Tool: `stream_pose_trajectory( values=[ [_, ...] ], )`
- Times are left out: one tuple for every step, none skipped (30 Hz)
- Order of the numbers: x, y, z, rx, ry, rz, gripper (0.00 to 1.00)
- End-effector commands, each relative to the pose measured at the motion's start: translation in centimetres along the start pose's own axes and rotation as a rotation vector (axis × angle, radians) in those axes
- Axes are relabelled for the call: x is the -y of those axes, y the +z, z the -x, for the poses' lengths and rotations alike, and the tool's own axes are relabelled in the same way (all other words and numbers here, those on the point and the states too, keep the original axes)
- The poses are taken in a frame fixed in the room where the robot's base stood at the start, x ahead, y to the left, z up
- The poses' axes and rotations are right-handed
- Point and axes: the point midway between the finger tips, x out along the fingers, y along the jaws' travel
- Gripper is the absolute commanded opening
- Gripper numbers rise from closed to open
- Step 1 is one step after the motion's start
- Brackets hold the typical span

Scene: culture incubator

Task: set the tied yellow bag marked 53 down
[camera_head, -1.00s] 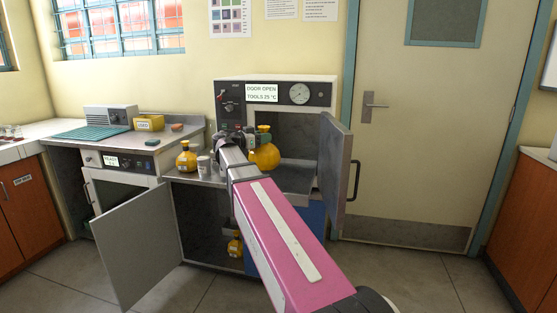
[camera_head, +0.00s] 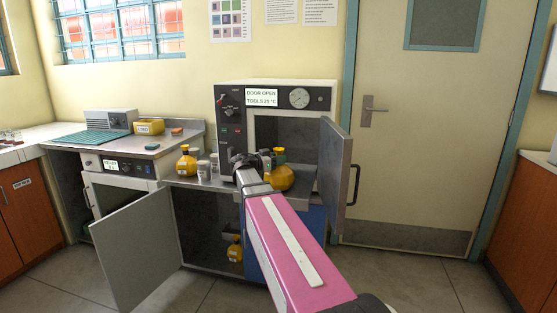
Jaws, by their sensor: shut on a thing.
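A tied yellow bag (camera_head: 281,178) is at my gripper (camera_head: 263,162), in front of the incubator's opening. My gripper is shut on this bag, near its tied neck; the arm hides part of the fingers. Any number on this bag is not readable from here. The bag is close above the grey shelf (camera_head: 210,184) in front of the incubator; I cannot tell whether it touches it. A second tied yellow bag (camera_head: 186,164) stands on the shelf to the left, and a third yellow bag (camera_head: 235,252) is in the open cabinet below.
The incubator (camera_head: 235,96) has its door (camera_head: 334,165) swung open to the right. Pale cups (camera_head: 204,169) stand between the left bag and my gripper. A yellow box (camera_head: 150,127) is on the left counter.

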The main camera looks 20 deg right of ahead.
Motion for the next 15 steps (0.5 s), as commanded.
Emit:
stream_pose_trajectory(
  values=[
    [0.0, -0.09, 0.0, -0.002, 0.0, 0.0, 0.0],
    [0.01, -0.1, 0.0, -0.002, 0.0, 0.0, 0.0],
    [0.01, -0.1, 0.0, -0.002, 0.0, -0.001, 0.0],
    [0.0, -0.1, 0.01, -0.002, 0.0, -0.001, 0.0],
    [0.01, -0.08, 0.0, -0.002, 0.0, 0.0, 0.0],
    [0.01, -0.01, 0.0, -0.001, 0.0, 0.0, 0.0],
    [0.01, 0.06, 0.0, -0.001, 0.0, 0.0, 0.0],
    [0.01, 0.14, 0.0, -0.001, 0.0, 0.0, 0.0],
    [0.01, 0.2, 0.0, 0.0, 0.0, 0.0, 0.4],
    [0.0, 0.19, 0.0, 0.0, 0.0, 0.0, 0.5],
    [0.01, 0.18, 0.0, 0.0, 0.0, -0.001, 0.59],
    [0.01, 0.18, 0.0, 0.0, 0.0, 0.0, 0.59],
    [0.01, 0.18, 0.0, 0.0, 0.0, -0.001, 0.59],
    [0.01, 0.18, 0.0, 0.0, 0.0, -0.001, 0.59],
    [0.01, 0.17, 0.0, 0.0, 0.0, -0.001, 0.59]
  ],
)
